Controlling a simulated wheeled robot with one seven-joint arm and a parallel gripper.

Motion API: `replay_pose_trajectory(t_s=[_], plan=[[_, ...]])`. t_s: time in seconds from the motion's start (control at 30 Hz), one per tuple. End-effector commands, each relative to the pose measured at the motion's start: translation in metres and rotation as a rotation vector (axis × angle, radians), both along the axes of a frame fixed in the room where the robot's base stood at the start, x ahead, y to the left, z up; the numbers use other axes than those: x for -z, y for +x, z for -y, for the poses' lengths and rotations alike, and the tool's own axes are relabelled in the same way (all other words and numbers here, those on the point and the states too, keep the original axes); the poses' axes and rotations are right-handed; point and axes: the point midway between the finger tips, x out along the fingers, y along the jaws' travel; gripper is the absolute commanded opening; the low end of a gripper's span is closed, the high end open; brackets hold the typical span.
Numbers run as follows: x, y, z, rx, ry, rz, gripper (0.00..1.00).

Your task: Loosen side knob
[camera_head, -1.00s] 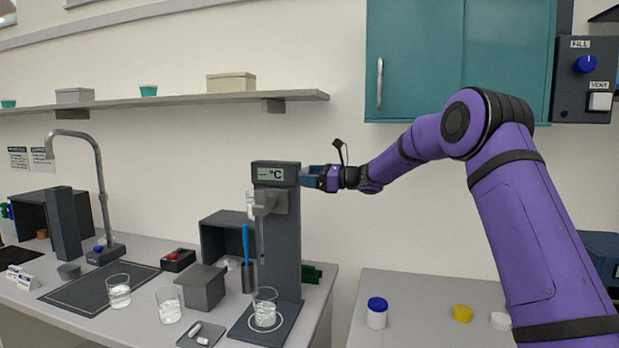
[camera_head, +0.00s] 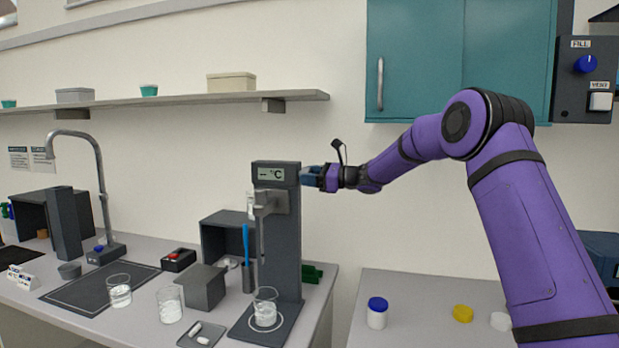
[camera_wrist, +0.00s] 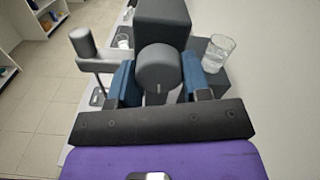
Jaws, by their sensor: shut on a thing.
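The side knob (camera_wrist: 160,74) is a round dark grey knob with a pale index line, on the side of the dark column (camera_head: 279,235) with the °C display (camera_head: 270,174). My gripper (camera_head: 308,177) reaches the column's right side near its top. In the wrist view my gripper (camera_wrist: 158,82) has its blue fingers on both sides of the knob, shut on it. In the head view the knob is hidden by the fingers. A clamp arm (camera_head: 270,203) on the column's front holds a thin vertical probe.
A beaker (camera_head: 265,307) of clear liquid stands on the column's base, with more beakers to the left (camera_head: 169,304). A blue-capped jar (camera_head: 377,313) stands on the right bench. The shelf (camera_head: 180,103) runs above, left of the teal cabinet (camera_head: 460,60).

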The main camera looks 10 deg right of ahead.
Motion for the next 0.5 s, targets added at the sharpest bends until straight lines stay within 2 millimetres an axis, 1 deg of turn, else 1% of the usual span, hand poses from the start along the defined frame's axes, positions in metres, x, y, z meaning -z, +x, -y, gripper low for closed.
replay_pose_trajectory(t_s=[0.17,0.5], plan=[[-0.0001,0.0006,0.0012,0.002,-0.063,0.109,0.20],[-0.0010,0.0014,0.0016,0.001,-0.223,0.386,0.20]])
